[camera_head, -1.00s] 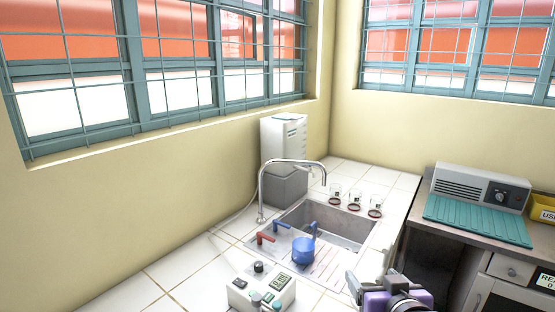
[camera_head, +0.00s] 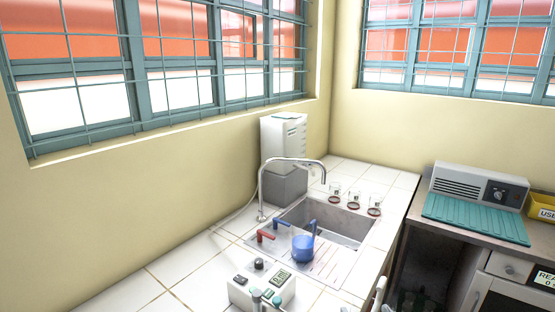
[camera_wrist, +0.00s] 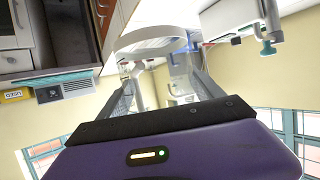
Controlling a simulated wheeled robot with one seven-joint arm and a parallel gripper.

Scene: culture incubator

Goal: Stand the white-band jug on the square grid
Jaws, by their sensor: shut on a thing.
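In the wrist view, my gripper (camera_wrist: 162,62) is shut on a pale jug (camera_wrist: 153,34), taken as the white-band jug. Its wide white rim shows just beyond the fingers; its band and base I cannot make out. In the head view my gripper is out of the frame, and only a thin pale sliver shows at the bottom edge, right of the controller. I cannot pick out a square grid in either view.
A blue pot (camera_head: 303,248) stands on the drainboard (camera_head: 333,263) before the sink (camera_head: 335,222). Three glass beakers (camera_head: 353,200) stand behind it, near the tap (camera_head: 292,161). A controller box (camera_head: 262,288) is in front. A teal ribbed mat (camera_head: 476,218) lies on the right bench.

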